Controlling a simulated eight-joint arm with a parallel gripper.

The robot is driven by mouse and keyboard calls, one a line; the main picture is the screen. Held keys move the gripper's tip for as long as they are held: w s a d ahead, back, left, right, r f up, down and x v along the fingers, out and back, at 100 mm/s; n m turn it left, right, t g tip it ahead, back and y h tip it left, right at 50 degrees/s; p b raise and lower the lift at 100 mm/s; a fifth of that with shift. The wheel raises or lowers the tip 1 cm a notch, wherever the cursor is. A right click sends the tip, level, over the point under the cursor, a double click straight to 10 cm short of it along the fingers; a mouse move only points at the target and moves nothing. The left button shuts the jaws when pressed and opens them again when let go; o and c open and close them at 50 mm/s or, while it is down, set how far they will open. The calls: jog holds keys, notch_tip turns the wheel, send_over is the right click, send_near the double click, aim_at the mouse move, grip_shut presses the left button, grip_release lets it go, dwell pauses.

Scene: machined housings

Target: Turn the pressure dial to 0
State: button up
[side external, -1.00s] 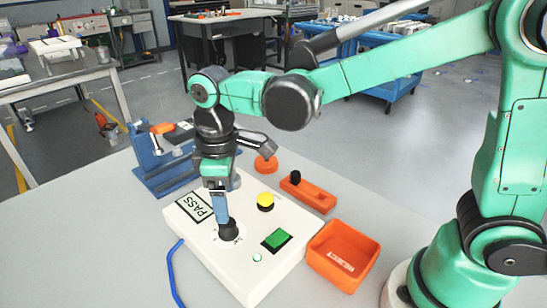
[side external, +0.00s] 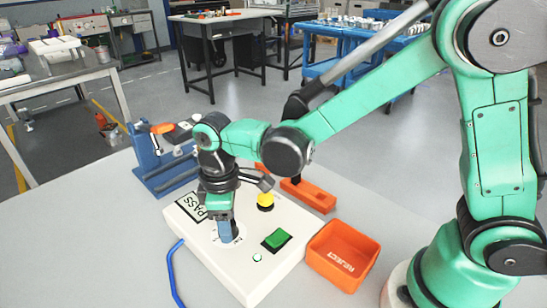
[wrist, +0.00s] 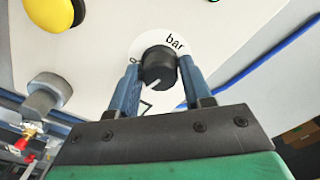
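The pressure dial (wrist: 158,68) is a black round knob with a white pointer line on a white disc marked "bar". In the wrist view its pointer faces the lower left, and the "0" mark shows at the disc's left edge. My gripper (wrist: 160,75) has its two blue fingers on either side of the dial, with no clear gap seen between them and it. In the side view my gripper (side external: 229,231) points down onto the white panel box (side external: 195,240), and its fingers and wrist hide most of the dial.
An orange block (side external: 315,195) and a blue fixture (side external: 160,170) lie behind. A blue cable (side external: 171,270) runs at left.

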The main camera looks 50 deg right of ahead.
grip_shut()
jog(key=shift+m, duration=0.3)
jog(key=m, duration=0.4)
jog(key=shift+m, duration=2.2)
jog(key=o, duration=0.6)
grip_release()
jog(key=shift+c, duration=0.2)
